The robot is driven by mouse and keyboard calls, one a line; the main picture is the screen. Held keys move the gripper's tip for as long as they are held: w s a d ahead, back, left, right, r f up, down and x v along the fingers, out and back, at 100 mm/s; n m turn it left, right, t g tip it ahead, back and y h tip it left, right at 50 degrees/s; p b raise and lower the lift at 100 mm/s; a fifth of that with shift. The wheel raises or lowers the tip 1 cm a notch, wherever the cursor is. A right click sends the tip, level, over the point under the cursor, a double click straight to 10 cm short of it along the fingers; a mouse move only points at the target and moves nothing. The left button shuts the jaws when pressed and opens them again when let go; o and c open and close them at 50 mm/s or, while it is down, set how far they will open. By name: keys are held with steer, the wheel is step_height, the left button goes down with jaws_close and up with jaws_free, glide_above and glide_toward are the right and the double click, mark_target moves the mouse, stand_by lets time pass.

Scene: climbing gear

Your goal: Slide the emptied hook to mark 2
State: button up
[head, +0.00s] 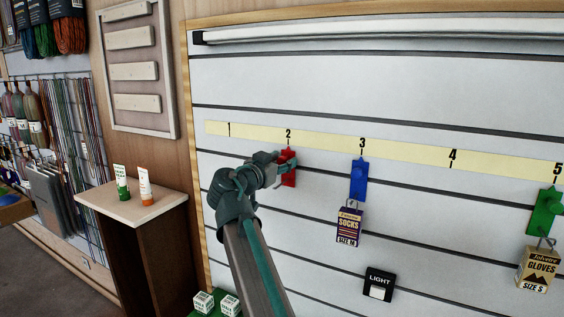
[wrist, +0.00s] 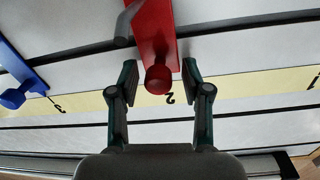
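The red hook (head: 289,174) is on the slatted wall, just below mark 2 (head: 288,135) on the yellow strip, and looks closely lined up with it. No package hangs from it in view. In the upside-down wrist view its red plate (wrist: 152,22) and round knob (wrist: 158,80) show, with the figure 2 (wrist: 170,98) close beside the knob. My gripper (head: 280,165) is at the hook. In the wrist view my gripper's fingers (wrist: 160,78) are open on either side of the knob, with a gap visible at each side.
The blue hook (head: 358,180) with a socks package (head: 349,226) is below mark 3. The green hook (head: 547,210) with a gloves package (head: 538,268) is below mark 5. The wall below mark 4 is free. A light switch (head: 379,285) sits low on the wall.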

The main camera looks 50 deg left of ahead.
steer(key=shift+s+d, duration=0.1)
steer(key=v, duration=1.1)
steer(key=shift+s, duration=0.4)
